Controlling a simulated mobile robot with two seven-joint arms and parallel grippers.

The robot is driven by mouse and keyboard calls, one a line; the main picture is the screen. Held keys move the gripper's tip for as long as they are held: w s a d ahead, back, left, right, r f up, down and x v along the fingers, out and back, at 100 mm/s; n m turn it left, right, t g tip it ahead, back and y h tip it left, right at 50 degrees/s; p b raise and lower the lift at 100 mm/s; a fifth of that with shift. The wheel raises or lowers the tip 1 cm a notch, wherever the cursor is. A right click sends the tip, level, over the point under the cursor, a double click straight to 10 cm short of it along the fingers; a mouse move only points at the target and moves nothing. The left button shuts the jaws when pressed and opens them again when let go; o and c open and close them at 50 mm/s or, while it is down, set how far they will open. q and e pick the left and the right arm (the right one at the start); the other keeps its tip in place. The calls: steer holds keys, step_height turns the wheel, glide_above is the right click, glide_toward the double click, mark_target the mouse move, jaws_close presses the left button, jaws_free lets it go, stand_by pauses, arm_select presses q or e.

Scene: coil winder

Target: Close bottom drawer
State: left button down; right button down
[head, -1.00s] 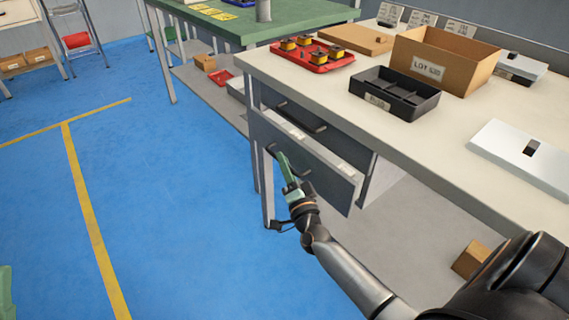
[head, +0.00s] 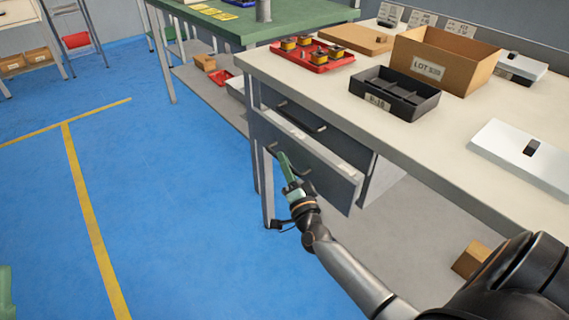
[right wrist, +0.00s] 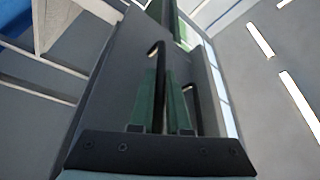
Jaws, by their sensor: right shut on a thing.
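The grey bottom drawer (head: 325,180) stands pulled out from the cabinet under the white-topped bench, below the closed-looking top drawer. Its dark bar handle (head: 272,150) is on the front face, and it also shows in the right wrist view (right wrist: 158,60). My right gripper (head: 287,168) is at this front, its green fingers shut on the handle. In the right wrist view the fingers (right wrist: 166,100) lie close about the dark bar, partly hiding it. A green piece at the lower left edge looks like my left gripper (head: 5,292); its jaws cannot be made out.
The bench top (head: 450,140) overhangs the drawers and holds a black divided tray (head: 395,98), a cardboard box (head: 430,72) and a red tray (head: 318,64) of parts. A bench leg (head: 267,195) stands beside my right gripper. The blue floor (head: 170,210) at left is clear.

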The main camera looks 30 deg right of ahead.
mark_target(301, 164)
steer(key=d, duration=0.3)
steer(key=shift+w+d+f+b, duration=0.1)
steer(key=shift+d+b, duration=0.2)
steer(key=shift+d, duration=0.2)
steer(key=c, duration=1.2)
jaws_free()
steer(key=shift+o, duration=0.2)
steer(key=p+v, duration=0.3)
steer(key=v, duration=0.9)
steer(key=shift+s, duration=0.25)
